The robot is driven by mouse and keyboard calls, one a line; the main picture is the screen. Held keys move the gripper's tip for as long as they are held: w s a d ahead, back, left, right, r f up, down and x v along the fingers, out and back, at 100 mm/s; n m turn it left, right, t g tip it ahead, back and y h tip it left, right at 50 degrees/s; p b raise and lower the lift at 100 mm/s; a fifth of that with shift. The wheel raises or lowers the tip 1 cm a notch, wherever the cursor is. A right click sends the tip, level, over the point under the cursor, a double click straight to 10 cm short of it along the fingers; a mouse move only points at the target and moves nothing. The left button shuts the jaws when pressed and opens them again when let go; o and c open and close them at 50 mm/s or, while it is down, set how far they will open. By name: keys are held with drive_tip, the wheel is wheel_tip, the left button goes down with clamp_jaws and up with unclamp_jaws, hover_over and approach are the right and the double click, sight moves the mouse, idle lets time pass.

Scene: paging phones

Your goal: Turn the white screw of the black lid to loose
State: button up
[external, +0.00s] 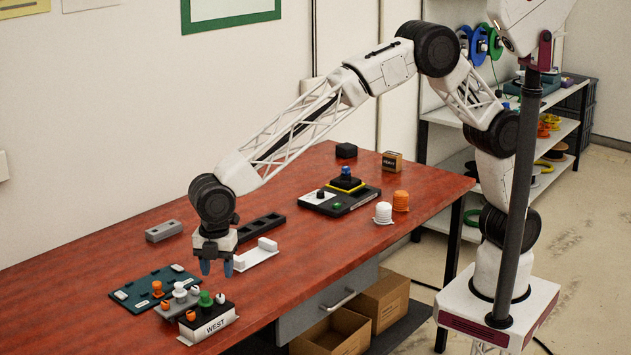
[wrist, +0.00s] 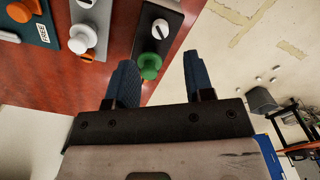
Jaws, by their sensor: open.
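The black lid shows on the narrow dark box in the wrist view (wrist: 146,48), and the same box bears a WEST label in the external view (external: 211,325). Its white screw, with a dark slot, shows in the wrist view (wrist: 160,28) and at the right end of the box in the external view (external: 220,298). A green knob (wrist: 150,64) stands beside the screw. My gripper (external: 216,268) is open and empty, pointing down above and behind the small boxes. In the wrist view the fingers (wrist: 158,62) are apart, with the green knob showing between them. I see no contact with the screw.
A grey box with a white knob (wrist: 79,43) and a teal plate (external: 135,295) with an orange knob sit close beside the black lid. A white block (external: 267,244) and a dark tray (external: 261,228) lie behind.

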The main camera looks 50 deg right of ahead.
sight(220, 295)
drive_tip(key=shift+r, duration=0.25)
idle(0.3)
drive_tip(key=m, duration=1.2)
idle(0.3)
drive_tip(key=shift+f, duration=3.9)
